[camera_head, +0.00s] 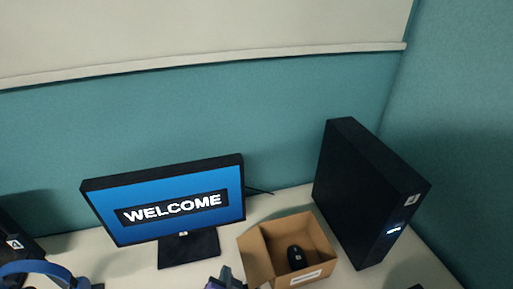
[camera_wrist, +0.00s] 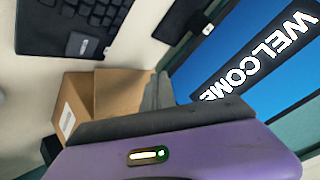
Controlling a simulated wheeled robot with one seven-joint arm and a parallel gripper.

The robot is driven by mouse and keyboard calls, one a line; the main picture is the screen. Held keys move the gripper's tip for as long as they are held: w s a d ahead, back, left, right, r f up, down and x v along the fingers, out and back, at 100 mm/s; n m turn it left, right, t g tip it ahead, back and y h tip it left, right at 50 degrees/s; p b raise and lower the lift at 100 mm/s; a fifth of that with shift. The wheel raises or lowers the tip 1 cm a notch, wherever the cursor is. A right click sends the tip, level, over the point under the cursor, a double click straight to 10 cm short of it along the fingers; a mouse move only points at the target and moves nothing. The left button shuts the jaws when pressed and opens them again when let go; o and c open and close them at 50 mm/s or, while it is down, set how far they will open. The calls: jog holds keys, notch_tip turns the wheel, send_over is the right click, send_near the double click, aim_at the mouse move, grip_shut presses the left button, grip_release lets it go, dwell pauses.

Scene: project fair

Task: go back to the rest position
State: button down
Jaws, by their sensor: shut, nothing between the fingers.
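My gripper (camera_head: 227,275) shows at the bottom edge of the head view, in front of the monitor stand and left of the cardboard box. In the wrist view its grey fingers (camera_wrist: 158,92) are together with nothing between them, beyond the purple gripper body (camera_wrist: 190,155). The open cardboard box (camera_head: 262,262) stands on the white desk with a black mouse (camera_head: 297,258) inside. The box (camera_wrist: 105,95) also shows in the wrist view, partly hidden behind my gripper; its inside is not visible there. Most of my arm is out of view.
A monitor (camera_head: 165,200) reading "WELCOME" stands behind my gripper. A black computer tower (camera_head: 365,195) stands right of the box. Blue headphones (camera_head: 35,268) lie at the lower left. A black keyboard (camera_wrist: 75,20) shows in the wrist view. Teal partitions (camera_head: 290,110) close off the back and right.

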jog(key=s+d+r+n+t, duration=0.1)
jog(key=s+d+r, duration=0.3)
jog(key=s+d, duration=0.5)
jog(key=s+d+r+n+t+h+b, duration=0.1)
jog(key=s+d+r, duration=0.3)
jog(key=s+d, duration=0.5)
jog(key=s+d+r+n+t+h+b, duration=0.1)
jog(key=s+d+r, duration=0.4)
jog(key=s+d, duration=0.5)
jog(key=s+n+t, duration=0.1)
jog(key=s+n, duration=0.1)
jog(key=s, duration=0.2)
jog(key=shift+s, duration=0.3)
jog(key=shift+r, duration=0.1)
